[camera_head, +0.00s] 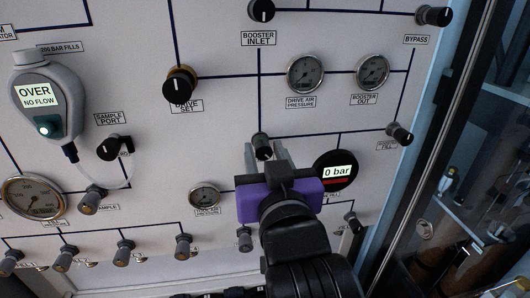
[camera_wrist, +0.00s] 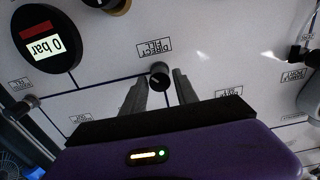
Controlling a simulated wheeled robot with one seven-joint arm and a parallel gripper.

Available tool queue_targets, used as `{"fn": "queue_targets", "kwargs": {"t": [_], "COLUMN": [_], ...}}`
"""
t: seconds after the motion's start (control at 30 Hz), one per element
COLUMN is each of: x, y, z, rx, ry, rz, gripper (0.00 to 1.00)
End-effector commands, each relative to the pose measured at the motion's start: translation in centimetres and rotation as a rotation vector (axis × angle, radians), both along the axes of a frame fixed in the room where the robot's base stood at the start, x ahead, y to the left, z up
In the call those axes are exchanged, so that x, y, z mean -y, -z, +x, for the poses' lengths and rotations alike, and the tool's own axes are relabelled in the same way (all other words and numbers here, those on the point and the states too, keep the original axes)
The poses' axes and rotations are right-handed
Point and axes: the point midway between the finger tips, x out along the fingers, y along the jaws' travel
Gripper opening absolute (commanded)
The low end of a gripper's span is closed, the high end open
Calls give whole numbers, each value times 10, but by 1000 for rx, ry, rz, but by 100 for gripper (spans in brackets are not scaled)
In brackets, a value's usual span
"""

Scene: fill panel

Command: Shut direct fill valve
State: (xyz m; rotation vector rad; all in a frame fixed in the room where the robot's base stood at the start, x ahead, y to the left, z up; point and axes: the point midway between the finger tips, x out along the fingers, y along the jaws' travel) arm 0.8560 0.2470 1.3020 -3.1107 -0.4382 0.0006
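The direct fill valve is a small black knob (camera_wrist: 159,75) with a pale pointer line, below its upside-down DIRECT FILL label (camera_wrist: 155,48) in the wrist view. In the head view the knob (camera_head: 262,144) shows just above my gripper (camera_head: 265,157). My gripper (camera_wrist: 158,88) is open, with one grey finger on each side of the knob. I cannot tell whether either finger touches it. The purple gripper body hides the panel behind it in the head view.
A round black display reading 0 bar (camera_head: 335,171) is close to the right of my gripper. A small gauge (camera_head: 205,195) is at its left. Other knobs, such as drive set (camera_head: 178,85), surround it. A dark glass door (camera_head: 460,150) borders the panel at right.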

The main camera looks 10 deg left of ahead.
Motion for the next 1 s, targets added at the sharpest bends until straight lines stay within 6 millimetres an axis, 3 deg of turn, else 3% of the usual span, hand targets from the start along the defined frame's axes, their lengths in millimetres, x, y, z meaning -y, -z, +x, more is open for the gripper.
{"fn": "queue_targets", "kwargs": {"t": [0.03,0.17,0.57,1.0], "x": [0,0,0,2], "y": [0,0,1,2], "z": [0,0,0,0], "rx": [0,0,-13,-104], "ry": [0,0,0,1], "rz": [0,0,48,370], "gripper": [24,0,0,0]}}
